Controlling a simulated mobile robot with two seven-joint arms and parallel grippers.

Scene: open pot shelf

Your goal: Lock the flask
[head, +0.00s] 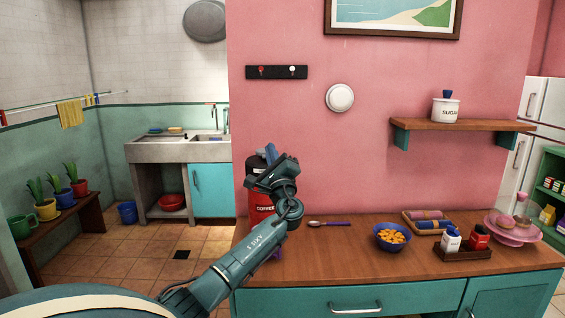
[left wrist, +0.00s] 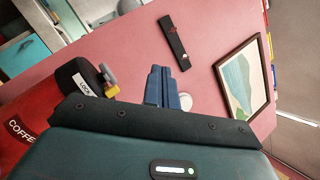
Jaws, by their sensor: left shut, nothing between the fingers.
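The flask (head: 259,200) is red with a black top and a COFFEE label. It stands upright at the left end of the wooden counter, partly hidden behind my left gripper (head: 270,153) and arm. In the left wrist view the flask (left wrist: 25,135) lies at the left. Its black lid (left wrist: 72,75) carries a white LOCK label, with a small grey and yellow piece (left wrist: 110,80) at its edge. My left gripper's blue fingers (left wrist: 164,88) are shut and empty, to the right of that piece. I cannot tell whether they touch the flask. My right gripper is not in view.
On the counter (head: 330,258) are a spoon (head: 330,223), a blue bowl of orange food (head: 392,237), a tray with two small jars (head: 463,247) and a pink stand (head: 512,232). A shelf (head: 460,125) and hook rack (head: 277,72) are on the pink wall. The counter's front middle is clear.

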